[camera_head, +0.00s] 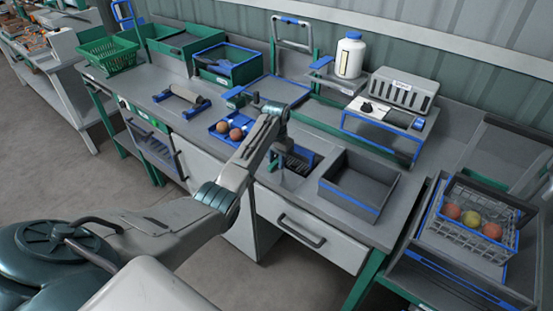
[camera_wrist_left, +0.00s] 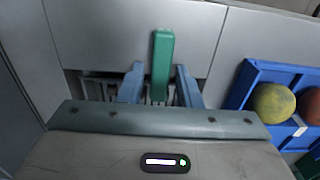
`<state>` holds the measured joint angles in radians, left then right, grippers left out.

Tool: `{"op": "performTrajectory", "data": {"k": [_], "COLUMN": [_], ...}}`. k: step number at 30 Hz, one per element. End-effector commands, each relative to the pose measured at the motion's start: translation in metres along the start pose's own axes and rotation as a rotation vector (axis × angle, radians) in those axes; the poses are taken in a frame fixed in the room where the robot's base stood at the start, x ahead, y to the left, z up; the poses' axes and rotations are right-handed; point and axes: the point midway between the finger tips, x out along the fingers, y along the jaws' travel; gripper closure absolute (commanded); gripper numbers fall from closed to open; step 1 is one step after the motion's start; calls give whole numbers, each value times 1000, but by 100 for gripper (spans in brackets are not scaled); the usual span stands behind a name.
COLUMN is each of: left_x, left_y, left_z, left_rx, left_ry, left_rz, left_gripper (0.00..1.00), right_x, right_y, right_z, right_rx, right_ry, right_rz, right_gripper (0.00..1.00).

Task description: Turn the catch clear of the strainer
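The catch (camera_wrist_left: 162,55) is a green bar in the left wrist view. It lies over the edge of the strainer (camera_wrist_left: 97,88), a dark slotted opening in the grey worktop. In the head view the strainer (camera_head: 302,157) is partly hidden behind my left arm, and I cannot make out the catch there. My left gripper (camera_wrist_left: 159,80) is open, with one blue-grey finger on each side of the catch's near end. Gaps show between the fingers and the catch. In the head view my left gripper (camera_head: 278,166) is over the strainer. My right gripper is not in view.
A blue tray (camera_head: 216,131) with round fruit stands left of the strainer; it also shows in the wrist view (camera_wrist_left: 238,88). An empty grey bin (camera_head: 345,200) stands to the right. A roller (camera_head: 186,93) and a blue-edged shelf (camera_head: 385,141) stand behind.

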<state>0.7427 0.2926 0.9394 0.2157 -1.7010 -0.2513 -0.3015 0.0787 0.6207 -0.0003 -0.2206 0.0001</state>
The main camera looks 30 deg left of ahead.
Motion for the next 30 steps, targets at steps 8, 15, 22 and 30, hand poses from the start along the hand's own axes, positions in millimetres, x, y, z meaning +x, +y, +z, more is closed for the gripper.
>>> {"op": "performTrajectory", "data": {"k": [8,15,22,30], "left_x": [0,-2,-5,-6], "left_y": [0,0,-1,-2], "left_z": [0,0,0,0], "left_rx": [-1,-43,-177,-423], "left_ry": [0,0,-1,-1], "left_rz": [0,0,1,0], "left_gripper": [100,100,100,100], "right_x": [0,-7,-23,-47], "right_y": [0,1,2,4], "right_z": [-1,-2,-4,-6], "right_rx": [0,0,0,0], "right_ry": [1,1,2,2], "right_rz": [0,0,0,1], "right_gripper": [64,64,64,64]}}
